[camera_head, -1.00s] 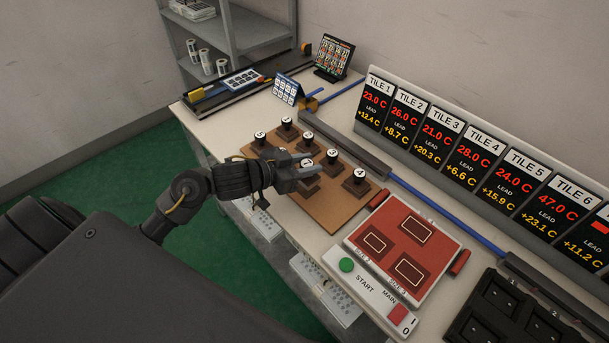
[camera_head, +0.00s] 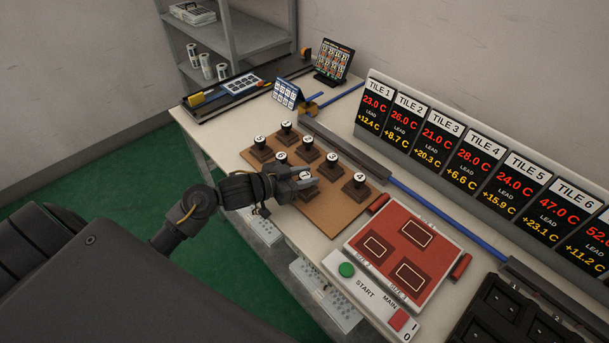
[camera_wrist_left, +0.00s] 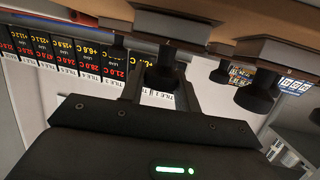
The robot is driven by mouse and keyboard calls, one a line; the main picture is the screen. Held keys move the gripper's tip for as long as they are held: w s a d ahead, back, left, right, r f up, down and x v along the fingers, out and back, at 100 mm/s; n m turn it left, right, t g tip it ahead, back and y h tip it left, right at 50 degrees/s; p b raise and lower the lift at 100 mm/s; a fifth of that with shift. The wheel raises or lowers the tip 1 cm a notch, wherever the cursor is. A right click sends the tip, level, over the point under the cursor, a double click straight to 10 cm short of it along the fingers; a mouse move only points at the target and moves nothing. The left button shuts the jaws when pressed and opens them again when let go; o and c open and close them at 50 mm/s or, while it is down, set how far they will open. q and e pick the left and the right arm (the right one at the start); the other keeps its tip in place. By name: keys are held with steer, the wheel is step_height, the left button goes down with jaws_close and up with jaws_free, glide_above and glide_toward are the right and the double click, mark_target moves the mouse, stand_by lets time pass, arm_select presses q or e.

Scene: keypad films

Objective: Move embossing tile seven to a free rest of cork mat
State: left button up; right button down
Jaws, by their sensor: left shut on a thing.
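The cork mat (camera_head: 336,218) lies on the bench with several dark knobbed tiles with white number caps on it. My left gripper (camera_head: 303,179) is over the mat's near side, shut on the knob of one tile, which I take to be embossing tile seven (camera_head: 307,190); its number is hard to read. The tile's base looks down at the mat, partly hidden by the fingers. In the left wrist view the knob (camera_wrist_left: 160,75) stands between the two fingers. My right gripper is not in view.
Tiles six (camera_head: 281,158), three (camera_head: 332,158) and four (camera_head: 360,179) stand close around the held tile. A red plate (camera_head: 432,237) on a white console with a green button lies to the right. A grey bar (camera_head: 345,146) runs behind the mat. The mat's front right corner is bare.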

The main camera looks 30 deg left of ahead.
arm_select(q)
steer(key=o, duration=1.1)
steer(key=shift+f, duration=0.1)
steer(key=shift+c, duration=0.2)
steer(key=shift+r, duration=0.2)
steer(key=v, duration=1.2)
steer(key=shift+b, duration=0.3)
steer(key=shift+a+f, duration=0.1)
